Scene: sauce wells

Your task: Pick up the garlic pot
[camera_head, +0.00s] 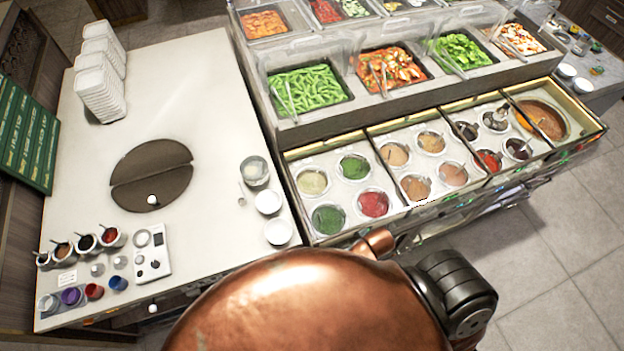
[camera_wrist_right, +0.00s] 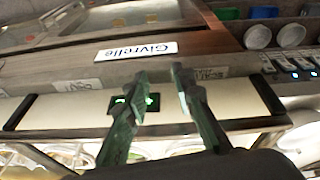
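Several round sauce pots sit in the wells of the counter at right in the head view, among them a pale yellow-green one (camera_head: 312,182), a tan one (camera_head: 394,154) and a red one (camera_head: 373,203). I cannot tell which one is the garlic pot. In the right wrist view, my right gripper (camera_wrist_right: 160,74) has its two dark green fingers apart with nothing between them. It faces a pale panel with a small green display (camera_wrist_right: 150,102). My left gripper is in neither view.
Raised food trays (camera_head: 306,88) stand behind the wells. A white counter (camera_head: 215,90) at left carries stacked white containers (camera_head: 100,85), small cups and a dark round plate (camera_head: 150,175). A sign reading "Givrelle" (camera_wrist_right: 136,52) shows above the panel in the wrist view.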

